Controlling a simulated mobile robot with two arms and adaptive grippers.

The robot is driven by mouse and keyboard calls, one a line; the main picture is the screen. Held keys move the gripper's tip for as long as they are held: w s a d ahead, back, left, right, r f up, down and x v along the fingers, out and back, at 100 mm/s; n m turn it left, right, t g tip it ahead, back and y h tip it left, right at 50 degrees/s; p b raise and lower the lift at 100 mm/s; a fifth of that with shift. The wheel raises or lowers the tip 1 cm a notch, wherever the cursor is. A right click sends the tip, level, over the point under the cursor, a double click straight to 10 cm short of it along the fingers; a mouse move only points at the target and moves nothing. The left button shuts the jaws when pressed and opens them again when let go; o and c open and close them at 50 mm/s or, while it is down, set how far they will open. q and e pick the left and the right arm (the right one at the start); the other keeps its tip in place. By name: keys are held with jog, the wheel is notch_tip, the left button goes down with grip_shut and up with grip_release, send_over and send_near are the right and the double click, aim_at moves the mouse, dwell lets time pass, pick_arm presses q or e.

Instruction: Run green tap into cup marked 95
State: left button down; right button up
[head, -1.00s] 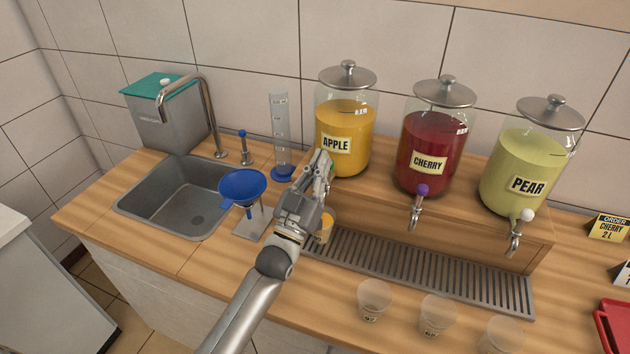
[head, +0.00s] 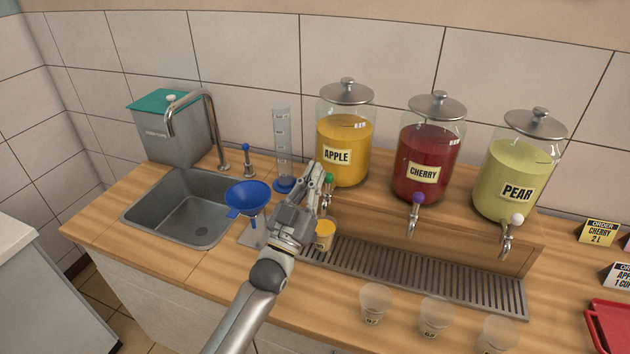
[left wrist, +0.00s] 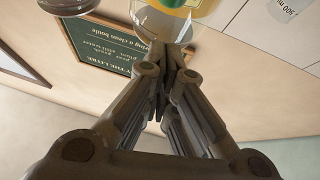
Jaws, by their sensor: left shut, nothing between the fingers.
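The green tap (head: 328,180) is on the front of the jar labelled APPLE (head: 344,145), which holds orange-yellow juice. A small clear cup (head: 324,236) stands below it at the left end of the drip grate and holds orange juice. Its label is partly hidden and I cannot read it surely. My left gripper (head: 315,172) is shut and empty, its fingertips close to the left of the green tap; I cannot tell whether they touch. In the left wrist view the shut fingers (left wrist: 165,75) point at the jar (left wrist: 175,12). My right gripper is not in view.
CHERRY (head: 428,160) and PEAR (head: 515,175) jars stand to the right. Three empty cups, one here (head: 375,303), stand before the drip grate (head: 430,283). A blue funnel (head: 247,197) and a measuring cylinder (head: 282,145) are left of my gripper, near the sink (head: 190,210).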

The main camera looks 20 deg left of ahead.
pick_arm(q)
jog(key=s+a+f+b, duration=0.1)
jog(key=s+f+b, duration=0.1)
jog(key=s, duration=0.7)
jog(key=shift+s+a+f+b, duration=0.2)
jog(key=shift+f+b, duration=0.15)
jog(key=shift+b, duration=0.25)
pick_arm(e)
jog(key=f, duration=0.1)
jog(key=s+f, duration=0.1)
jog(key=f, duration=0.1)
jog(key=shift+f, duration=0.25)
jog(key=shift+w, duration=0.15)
